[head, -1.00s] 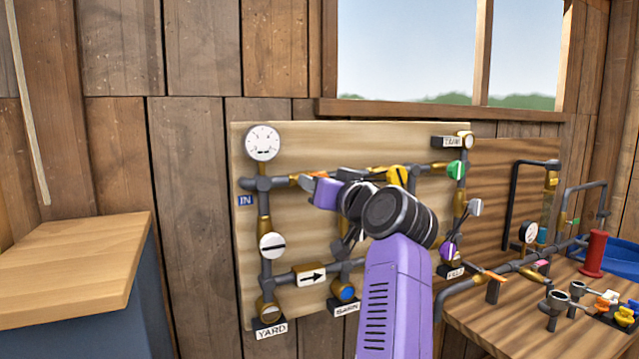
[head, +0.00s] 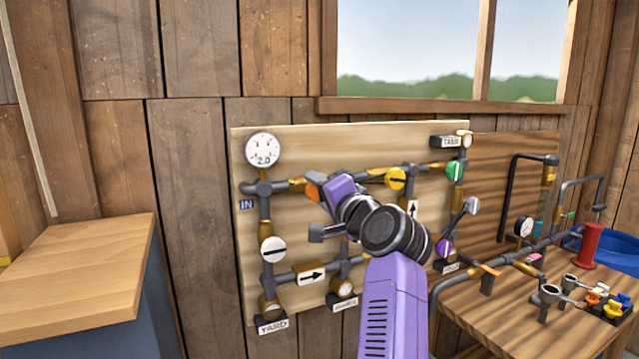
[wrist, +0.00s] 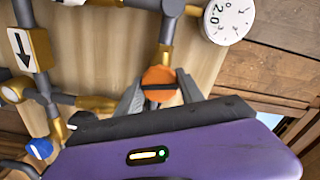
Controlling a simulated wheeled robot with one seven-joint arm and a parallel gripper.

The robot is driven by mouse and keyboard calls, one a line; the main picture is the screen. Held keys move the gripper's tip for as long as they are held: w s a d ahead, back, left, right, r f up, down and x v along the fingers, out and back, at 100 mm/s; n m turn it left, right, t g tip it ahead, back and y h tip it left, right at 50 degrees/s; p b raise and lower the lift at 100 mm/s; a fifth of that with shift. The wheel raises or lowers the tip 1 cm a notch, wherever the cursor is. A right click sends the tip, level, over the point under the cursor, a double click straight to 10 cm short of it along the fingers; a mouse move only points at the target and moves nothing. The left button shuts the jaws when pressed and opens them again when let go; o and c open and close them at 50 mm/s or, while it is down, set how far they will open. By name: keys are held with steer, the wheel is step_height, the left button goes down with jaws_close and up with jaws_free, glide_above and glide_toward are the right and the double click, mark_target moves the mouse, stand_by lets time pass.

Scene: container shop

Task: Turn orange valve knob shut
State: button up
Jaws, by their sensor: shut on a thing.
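The orange valve knob (wrist: 158,75) is a round cap with a dark bar across its face, lying crosswise in the wrist view. My gripper (wrist: 160,92) has one grey finger on each side of the knob and is shut on it. In the head view the orange knob (head: 312,191) shows just left of my purple gripper, on the upper pipe of the board. My gripper and wrist hide part of that pipe. The round gauge (head: 262,149) above the pipe's left end reads 2.0; it also shows in the wrist view (wrist: 228,18).
The pipe board carries a yellow knob (head: 396,178), a green knob (head: 455,170) and a purple knob (head: 444,248). A white round valve (head: 272,250) is at lower left. A wooden-topped cabinet (head: 75,270) stands left. A bench with pipe fittings (head: 470,310) is at right.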

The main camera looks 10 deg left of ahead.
steer(key=shift+m+p, duration=0.6)
steer(key=shift+m, duration=0.6)
steer(key=o, duration=1.4)
steer(key=b+v, duration=0.2)
steer(key=v, duration=0.5)
steer(key=shift+s+d, duration=0.25)
steer(key=shift+s, duration=0.05)
